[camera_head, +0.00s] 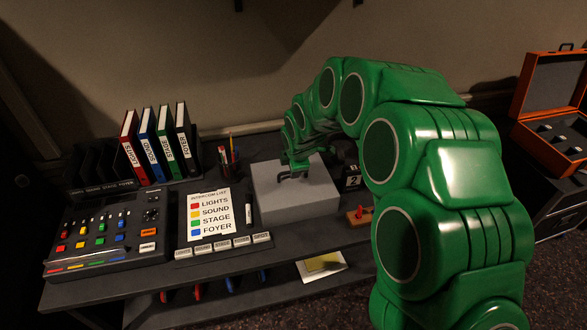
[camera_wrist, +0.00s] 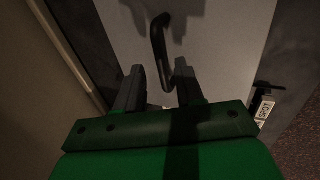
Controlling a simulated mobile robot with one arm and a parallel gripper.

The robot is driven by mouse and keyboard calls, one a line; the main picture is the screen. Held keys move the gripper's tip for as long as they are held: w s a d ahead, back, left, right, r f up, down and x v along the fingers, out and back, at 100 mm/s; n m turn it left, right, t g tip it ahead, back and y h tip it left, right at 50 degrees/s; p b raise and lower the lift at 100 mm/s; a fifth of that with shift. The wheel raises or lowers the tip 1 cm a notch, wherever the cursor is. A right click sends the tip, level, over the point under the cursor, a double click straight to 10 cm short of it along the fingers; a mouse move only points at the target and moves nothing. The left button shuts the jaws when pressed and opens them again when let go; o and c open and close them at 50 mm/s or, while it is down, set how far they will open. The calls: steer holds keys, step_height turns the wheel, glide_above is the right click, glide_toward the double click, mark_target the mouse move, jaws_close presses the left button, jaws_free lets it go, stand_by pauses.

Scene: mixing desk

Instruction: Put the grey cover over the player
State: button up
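The grey cover (camera_head: 300,203) is a pale box shape on the desk, right of the intercom list. A black handle (camera_wrist: 159,40) stands on its top, best seen in the wrist view. My gripper (camera_head: 296,167) is just above the cover's top at the handle. In the wrist view my gripper (camera_wrist: 160,66) is open, with a finger on each side of the handle's near end and a gap to it. Whether the handle is truly between the fingers in depth I cannot tell. I cannot make out the player; the cover or my arm may hide it.
The mixing console (camera_head: 105,235), upright folders (camera_head: 160,143), pen cup (camera_head: 230,165) and intercom list (camera_head: 210,215) stand left of the cover. A small red-handled item (camera_head: 360,214) lies to its right. An open orange case (camera_head: 555,115) stands far right.

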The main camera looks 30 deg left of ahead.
steer(key=v, duration=1.1)
steer(key=shift+r, duration=0.15)
